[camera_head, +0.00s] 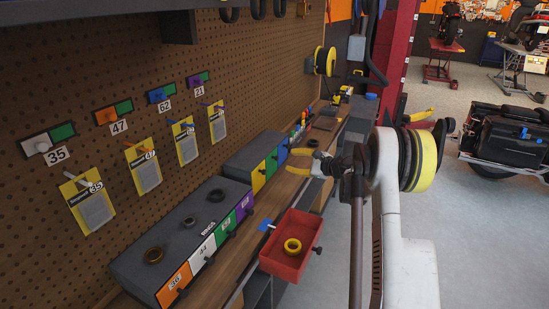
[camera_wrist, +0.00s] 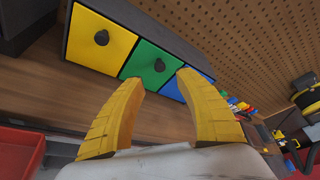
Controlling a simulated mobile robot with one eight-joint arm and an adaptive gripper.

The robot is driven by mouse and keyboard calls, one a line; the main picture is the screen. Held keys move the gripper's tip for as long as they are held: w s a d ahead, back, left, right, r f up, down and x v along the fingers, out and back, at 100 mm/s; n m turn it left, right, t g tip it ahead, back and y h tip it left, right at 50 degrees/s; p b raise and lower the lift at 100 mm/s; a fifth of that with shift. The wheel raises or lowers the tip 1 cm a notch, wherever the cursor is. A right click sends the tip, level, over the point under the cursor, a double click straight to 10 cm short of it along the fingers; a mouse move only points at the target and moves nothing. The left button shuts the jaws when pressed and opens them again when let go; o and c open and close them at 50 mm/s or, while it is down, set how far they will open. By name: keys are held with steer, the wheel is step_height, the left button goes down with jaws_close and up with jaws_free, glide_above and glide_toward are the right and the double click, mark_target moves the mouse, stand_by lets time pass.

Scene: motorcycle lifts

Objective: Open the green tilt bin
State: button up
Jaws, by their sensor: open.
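A green tilt bin front (camera_head: 271,165) sits between a yellow one and a blue one in the farther grey bin unit. It also shows in the wrist view (camera_wrist: 146,59), upright and closed, with a black knob. My gripper (camera_head: 289,161) has yellow fingers and is open and empty. Another green front (camera_head: 225,229) is on the nearer unit.
The yellow bin front (camera_wrist: 98,40) and the blue front (camera_wrist: 188,85) flank the green one closely. A red tray (camera_head: 285,262) holding a yellow ring sticks out at the bench front. A pegboard wall (camera_head: 150,60) rises behind the bench.

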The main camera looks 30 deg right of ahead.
mark_target(278, 158)
steer(key=b+x, duration=0.2)
steer(key=x, duration=0.6)
steer(key=shift+w+a+f, duration=0.15)
steer(key=shift+w, duration=0.2)
steer(key=shift+c, duration=0.2)
jaws_close()
